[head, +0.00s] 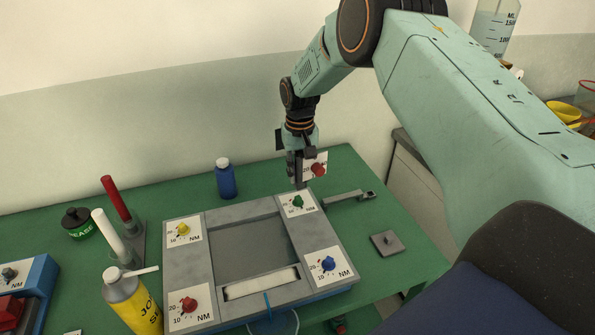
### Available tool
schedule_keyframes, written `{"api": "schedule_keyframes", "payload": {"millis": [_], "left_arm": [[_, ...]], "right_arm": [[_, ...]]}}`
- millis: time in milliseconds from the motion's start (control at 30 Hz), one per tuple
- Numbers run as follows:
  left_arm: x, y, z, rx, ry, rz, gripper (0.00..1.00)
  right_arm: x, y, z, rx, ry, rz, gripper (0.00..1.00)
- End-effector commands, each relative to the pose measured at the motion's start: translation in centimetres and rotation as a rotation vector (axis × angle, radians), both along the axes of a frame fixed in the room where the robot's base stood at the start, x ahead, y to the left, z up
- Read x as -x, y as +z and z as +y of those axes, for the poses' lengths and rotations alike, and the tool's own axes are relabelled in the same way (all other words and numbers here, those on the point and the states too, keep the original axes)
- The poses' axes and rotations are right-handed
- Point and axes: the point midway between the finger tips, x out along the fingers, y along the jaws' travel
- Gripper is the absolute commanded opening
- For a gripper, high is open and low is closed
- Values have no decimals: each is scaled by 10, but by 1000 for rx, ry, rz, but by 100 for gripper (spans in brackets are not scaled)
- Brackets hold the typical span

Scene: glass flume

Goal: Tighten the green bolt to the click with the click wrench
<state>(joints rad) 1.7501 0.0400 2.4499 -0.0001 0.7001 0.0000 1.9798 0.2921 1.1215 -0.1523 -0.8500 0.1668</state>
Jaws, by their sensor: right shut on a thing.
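My right gripper (301,163) points down just above the green bolt (298,201), at the far right corner of the grey frame (181,269). It is shut on what I take to be the click wrench; the jaws hide most of it. A white scale card with a red knob (318,169) shows beside the jaws, and I cannot tell if it belongs to the held tool. The green bolt stands on a white scale card marked in NM. I cannot tell whether the tool touches the bolt. My left gripper is not in view.
The frame's other corners carry a yellow bolt (183,229), a red bolt (188,305) and a blue bolt (328,264). A grey bar (345,198) and a square plate (387,243) lie to the right. A blue bottle (226,181) stands behind; a yellow bottle (133,299) stands front left.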

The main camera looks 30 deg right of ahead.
Motion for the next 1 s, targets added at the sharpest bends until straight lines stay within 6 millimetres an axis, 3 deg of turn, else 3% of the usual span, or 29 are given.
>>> {"api": "schedule_keyframes", "payload": {"millis": [533, 1000], "left_arm": [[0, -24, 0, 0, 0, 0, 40], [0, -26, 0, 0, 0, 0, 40]], "right_arm": [[-2, -27, 5, 0, 3, -3, 0], [-2, -29, 4, 0, 3, -4, 0]]}}
